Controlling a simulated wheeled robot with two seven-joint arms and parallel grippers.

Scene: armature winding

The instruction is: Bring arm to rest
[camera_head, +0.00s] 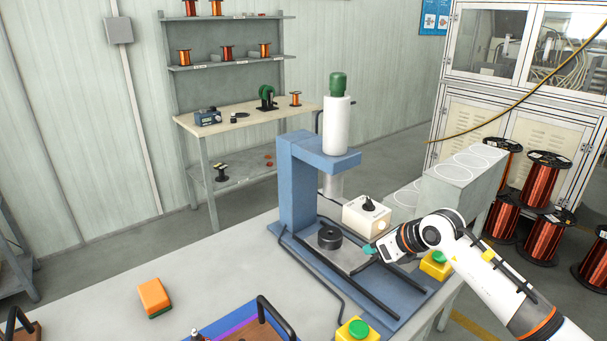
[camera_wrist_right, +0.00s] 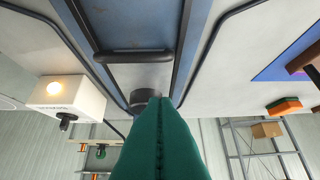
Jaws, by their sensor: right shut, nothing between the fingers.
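My right arm (camera_head: 490,265) comes in from the lower right, over the table. My right gripper (camera_head: 370,249) has teal fingers and is shut and empty. It is just right of a black round part (camera_head: 329,238) on the blue press (camera_head: 299,180) base, apart from it in the head view. In the right wrist view the closed teal fingers (camera_wrist_right: 157,105) fill the lower middle and partly cover the black round part (camera_wrist_right: 143,97). My left gripper is in neither view.
Near the right gripper are a white box with a black knob (camera_head: 366,215) and a yellow green-button box (camera_head: 436,264). Another button box (camera_head: 357,331), a blue tray (camera_head: 205,331) and an orange-green block (camera_head: 154,297) are in front.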

